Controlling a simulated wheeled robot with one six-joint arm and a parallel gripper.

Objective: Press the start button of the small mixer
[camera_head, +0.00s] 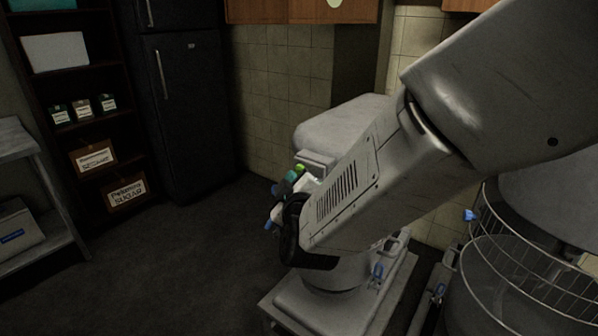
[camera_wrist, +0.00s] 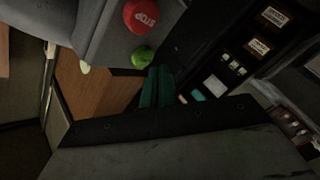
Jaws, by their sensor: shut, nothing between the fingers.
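The small mixer (camera_head: 342,124) stands behind my arm in the head view; its grey head and base show, and my arm covers much of its middle. In the wrist view its grey panel (camera_wrist: 110,40) carries a red STOP button (camera_wrist: 141,15) and a round green start button (camera_wrist: 142,57). My gripper (camera_wrist: 154,69) is shut and empty, its dark green fingers together. The fingertips appear right beside the lower edge of the green button in that view; I cannot tell whether they touch it.
A large mixer with a wire guard (camera_head: 530,262) stands close on the right. A dark fridge (camera_head: 185,110) and a shelf (camera_head: 128,165) with labelled boxes stand at the back left. A grey rack (camera_head: 35,200) is at the far left. The floor (camera_head: 150,265) between is clear.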

